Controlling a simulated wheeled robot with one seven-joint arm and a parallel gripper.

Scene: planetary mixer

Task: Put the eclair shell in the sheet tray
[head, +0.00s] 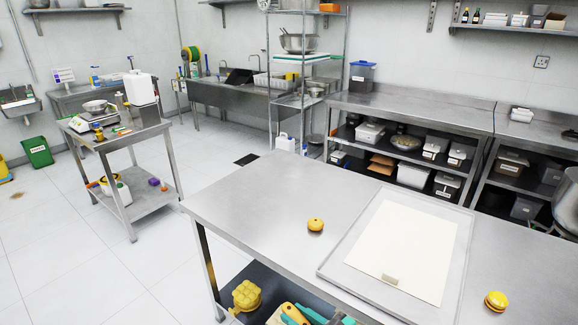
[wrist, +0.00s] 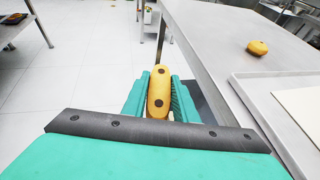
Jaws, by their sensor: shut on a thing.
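My gripper (wrist: 160,78) is shut on an elongated golden-yellow eclair shell (wrist: 158,100), with a teal finger on either side of it in the wrist view. In the head view my teal gripper (head: 291,314) shows only partly at the bottom edge, in front of the table's near edge. The sheet tray (head: 329,269) lies flat on the steel table, to the right of my gripper. The tray's corner also shows in the wrist view (wrist: 256,98).
A round yellow-orange bun (head: 315,224) sits on the table left of the tray. A layered yellow round (head: 496,302) sits to the right of the tray. The steel table's (head: 240,205) left part is bare. A lumpy yellow object (head: 246,295) shows low, below the tabletop.

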